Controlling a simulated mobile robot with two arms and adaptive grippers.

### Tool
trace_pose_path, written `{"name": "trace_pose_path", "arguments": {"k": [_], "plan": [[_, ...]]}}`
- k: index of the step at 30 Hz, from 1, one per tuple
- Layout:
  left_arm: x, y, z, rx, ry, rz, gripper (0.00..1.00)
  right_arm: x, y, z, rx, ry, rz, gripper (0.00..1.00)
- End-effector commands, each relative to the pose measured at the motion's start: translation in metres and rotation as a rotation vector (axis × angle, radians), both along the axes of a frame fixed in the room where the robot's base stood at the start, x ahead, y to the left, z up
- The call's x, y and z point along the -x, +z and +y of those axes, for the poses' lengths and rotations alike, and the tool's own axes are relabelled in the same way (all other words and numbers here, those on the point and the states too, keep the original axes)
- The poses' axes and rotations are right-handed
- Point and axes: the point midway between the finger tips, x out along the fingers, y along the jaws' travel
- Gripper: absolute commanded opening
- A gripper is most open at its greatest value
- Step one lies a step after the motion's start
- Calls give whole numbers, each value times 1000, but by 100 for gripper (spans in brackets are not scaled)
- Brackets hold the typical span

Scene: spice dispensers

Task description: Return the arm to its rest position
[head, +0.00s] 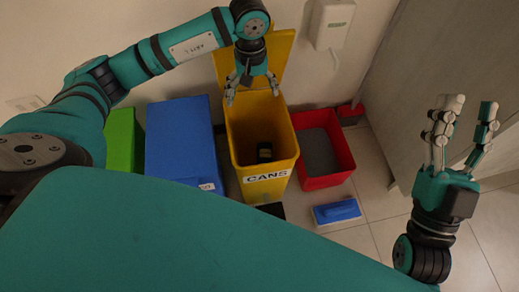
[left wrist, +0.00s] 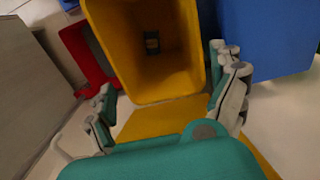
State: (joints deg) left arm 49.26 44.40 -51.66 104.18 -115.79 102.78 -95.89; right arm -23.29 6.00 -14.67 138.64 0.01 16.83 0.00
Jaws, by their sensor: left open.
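My left gripper (head: 252,92) is open and empty above the back of the yellow bin (head: 267,183), which is labelled CANS. In the left wrist view, its spread fingers (left wrist: 166,76) frame the near side of the bin, with nothing between them. A small dark object (head: 265,153) lies on the floor of the bin; it also shows in the left wrist view (left wrist: 152,42), apart from the fingers. My right gripper (head: 468,108) points up at the right side, with its fingers apart and empty.
A blue bin (head: 180,140) and a green bin (head: 121,140) stand left of the yellow one, and a red box (head: 323,182) stands right of it. A blue and white block (head: 337,211) lies on the tiles. A white dispenser (head: 333,24) hangs on the wall. A grey cabinet (head: 440,60) stands at right.

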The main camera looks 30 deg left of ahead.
Motion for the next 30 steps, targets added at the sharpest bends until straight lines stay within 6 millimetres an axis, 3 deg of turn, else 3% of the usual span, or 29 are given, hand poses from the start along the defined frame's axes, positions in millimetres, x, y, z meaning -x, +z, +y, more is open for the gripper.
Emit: {"name": "trace_pose_path", "arguments": {"k": [3, 9, 30], "plan": [[-1, 20, 0, 0, 1, -2, 94, 0, 0, 0, 0, 0, 0, 40], [0, 33, 0, 0, 1, 0, 94, 0, 0, 0, 0, 0, 0, 40], [0, 34, 0, 0, 1, 1, 94, 0, 0, 0, 0, 0, 0, 40]]}}
